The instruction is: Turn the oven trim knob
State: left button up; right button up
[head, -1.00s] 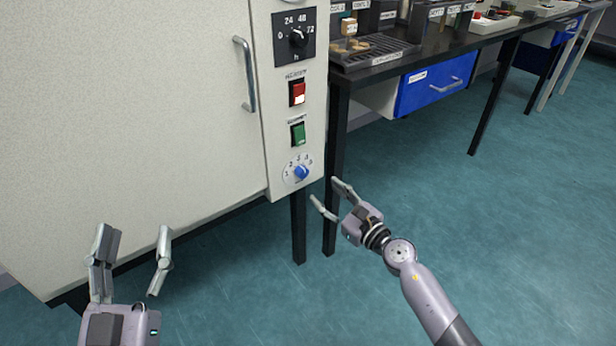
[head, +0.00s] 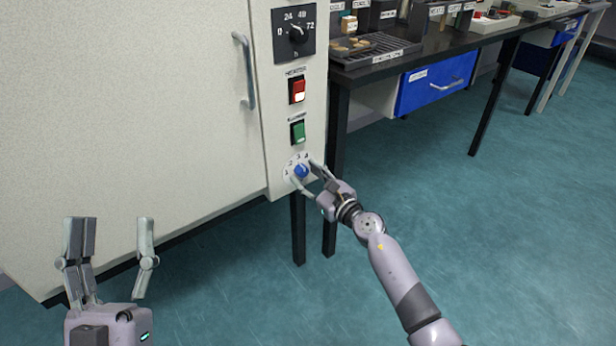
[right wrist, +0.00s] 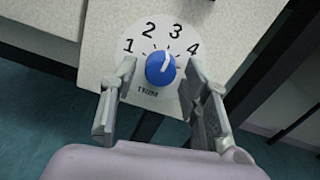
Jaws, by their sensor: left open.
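The blue trim knob (head: 301,171) sits on a white numbered dial at the bottom of the oven's control panel. My right gripper (head: 304,178) is at the dial, one finger on each side of the knob. Its fingers (right wrist: 158,95) are spread, with gaps to the knob on both sides. My left gripper (head: 108,240) is open and empty in front of the oven door, away from the panel.
Above the knob are a green switch (head: 298,132), a lit red heater switch (head: 297,90) and a black timer knob (head: 297,34). The oven door handle (head: 245,70) is left of them. A black bench (head: 420,60) stands to the right, with clear floor before it.

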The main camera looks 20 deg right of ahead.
grip_shut()
jog(key=m+p, duration=0.2)
jog(key=m, duration=0.1)
jog(key=shift+r, duration=0.1)
pick_arm(q)
jog(key=w+f+g+y+p, duration=0.1)
jog(key=w+f+g+y, duration=0.25)
jog(key=f+g, duration=0.65)
pick_arm(e)
jog(key=m, duration=0.3)
jog(key=shift+m, duration=0.3)
jog(key=m+p, duration=0.2)
jog(key=m, duration=0.2)
jog(key=shift+m, duration=0.3)
jog(key=m+p, duration=0.1)
jog(key=m, duration=0.3)
pick_arm(q)
jog(key=s+a+f+g+y, duration=0.1)
jog(key=s+a+f+g, duration=0.1)
jog(key=f, duration=0.6)
jog(key=s+a+f+g+y, duration=0.1)
jog(key=s+a+f+g, duration=0.2)
jog(key=s+f+g, duration=0.2)
jog(key=shift+s+f+n+g+p, duration=0.35)
jog(key=shift+s+f, duration=0.45)
jog(key=shift+f, duration=0.55)
pick_arm(e)
jog(key=shift+m, duration=0.5)
jog(key=shift+o, duration=0.9)
grip_release()
